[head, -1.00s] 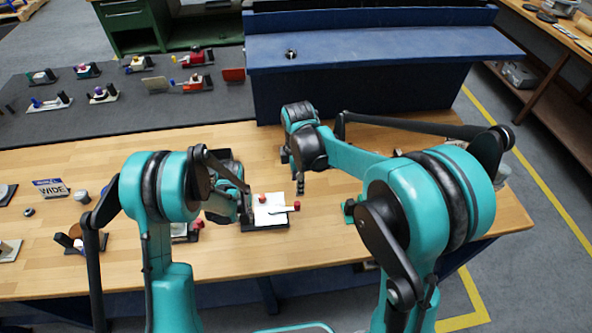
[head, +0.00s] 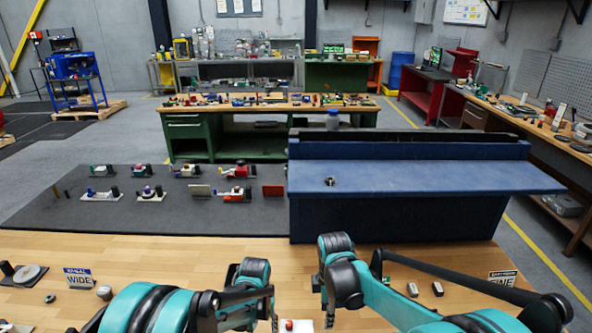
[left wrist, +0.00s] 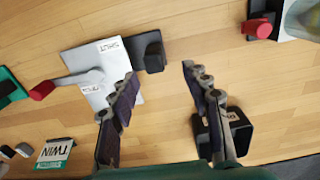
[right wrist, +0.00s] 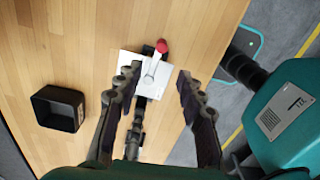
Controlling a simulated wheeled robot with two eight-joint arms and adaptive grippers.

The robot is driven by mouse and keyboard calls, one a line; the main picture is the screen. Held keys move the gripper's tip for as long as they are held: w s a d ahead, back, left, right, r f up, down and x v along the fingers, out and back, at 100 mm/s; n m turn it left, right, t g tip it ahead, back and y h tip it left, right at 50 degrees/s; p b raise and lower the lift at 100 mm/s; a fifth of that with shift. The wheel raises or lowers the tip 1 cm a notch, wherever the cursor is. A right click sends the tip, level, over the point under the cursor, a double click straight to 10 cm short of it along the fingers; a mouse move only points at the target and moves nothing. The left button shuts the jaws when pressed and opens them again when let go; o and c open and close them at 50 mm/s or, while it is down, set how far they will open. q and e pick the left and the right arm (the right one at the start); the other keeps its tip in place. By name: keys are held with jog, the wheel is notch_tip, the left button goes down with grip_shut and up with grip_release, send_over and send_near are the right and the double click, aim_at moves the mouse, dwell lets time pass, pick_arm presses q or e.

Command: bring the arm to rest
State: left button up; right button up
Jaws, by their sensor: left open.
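In the head view my right gripper (head: 325,293) hangs over the wooden bench, its fingers small and partly hidden by its own arm. My left gripper (head: 274,312) is low in the picture, cut by the bottom edge. In the left wrist view the left gripper (left wrist: 160,75) is open and empty, beside a white valve plate (left wrist: 88,65) with a red-knobbed lever (left wrist: 75,79). In the right wrist view the right gripper (right wrist: 157,80) is open with nothing gripped; a white plate (right wrist: 133,67) with a red-knobbed lever (right wrist: 154,60) shows between and beyond its fingers.
A black bin stands on the bench in the right wrist view (right wrist: 60,108); a dark box shows in the left wrist view (left wrist: 240,135). A WIDE sign (head: 78,277) and a FINE sign (head: 502,278) stand on the bench. A blue stand (head: 400,180) rises behind it.

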pick_arm(q)
notch_tip(320, 180, up, 2)
jog(key=s+a+r+t+b, duration=0.4)
jog(key=s+a+r+b, duration=0.1)
jog(key=s+b, duration=0.4)
jog(key=s+a+f+t+b, duration=0.3)
jog(key=s+b, duration=0.3)
jog(key=s, duration=0.2)
jog(key=shift+s+f, duration=0.3)
jog(key=shift+f, duration=0.4)
pick_arm(e)
jog(key=s+d+f+m+t, duration=0.3)
jog(key=s+d+m, duration=0.1)
jog(key=s+m, duration=0.4)
jog(key=s+d+f+m+t, duration=0.3)
jog(key=s+d+m+t, duration=0.1)
jog(key=s+m, duration=0.4)
jog(key=d+m, duration=0.1)
jog(key=m, duration=0.1)
jog(key=shift+s+d+f+m, duration=0.15)
jog(key=shift+s+m, duration=0.25)
